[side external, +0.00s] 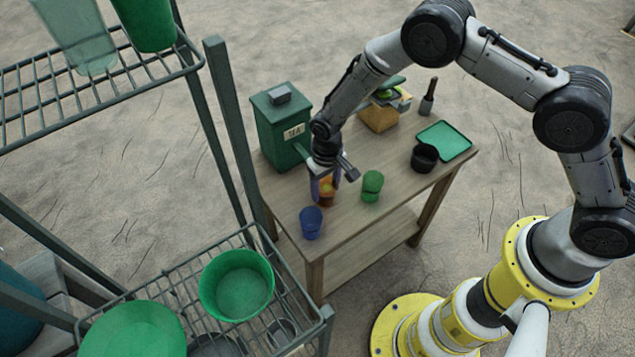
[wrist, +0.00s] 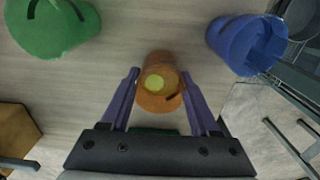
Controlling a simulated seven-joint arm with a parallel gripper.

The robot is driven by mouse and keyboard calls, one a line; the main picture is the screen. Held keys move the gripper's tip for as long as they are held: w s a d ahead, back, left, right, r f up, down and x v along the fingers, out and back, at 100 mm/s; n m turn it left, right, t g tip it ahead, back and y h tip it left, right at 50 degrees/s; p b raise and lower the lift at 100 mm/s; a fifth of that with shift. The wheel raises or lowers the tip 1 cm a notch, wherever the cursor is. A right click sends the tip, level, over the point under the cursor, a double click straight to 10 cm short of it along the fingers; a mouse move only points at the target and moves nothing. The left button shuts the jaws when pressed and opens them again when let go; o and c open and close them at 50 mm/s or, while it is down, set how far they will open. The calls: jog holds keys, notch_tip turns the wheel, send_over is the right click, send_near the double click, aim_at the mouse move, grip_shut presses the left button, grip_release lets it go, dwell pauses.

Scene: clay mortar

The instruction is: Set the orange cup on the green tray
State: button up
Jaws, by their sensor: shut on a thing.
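The orange cup (wrist: 150,103) is between the two fingers of my gripper (wrist: 160,98) in the wrist view, with a yellow-green round patch in its opening. In the side external view, my gripper (side external: 327,184) is shut on the orange cup (side external: 328,199), at the left part of the wooden table; the fingers partly hide it. I cannot tell whether the cup's base touches the table. The green tray (side external: 447,141) lies flat at the table's far right end, well apart from my gripper. Its visible surface is bare.
A green cup (side external: 372,186) stands right of my gripper and a blue cup (side external: 311,223) in front. A black cup (side external: 424,158) stands at the tray's near-left edge. A green tin (side external: 280,130) and a wooden box (side external: 380,117) stand behind. A metal rack (side external: 222,120) is at left.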

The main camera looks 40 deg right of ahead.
notch_tip(320, 180, up, 7)
dwell(0.9)
notch_tip(320, 180, up, 12)
jog(key=w+d+m, duration=0.3)
jog(key=d+m, duration=0.1)
jog(key=d, duration=1.4)
jog(key=s+d+m, duration=0.3)
jog(key=d, duration=0.9)
jog(key=s+d+m, duration=0.3)
jog(key=d, duration=0.8)
jog(key=shift+s+d+f, duration=0.1)
jog(key=shift+d+f, duration=0.05)
jog(key=shift+f, duration=4.45)
jog(key=shift+s+d+f, duration=0.1)
jog(key=shift+f, duration=4.45)
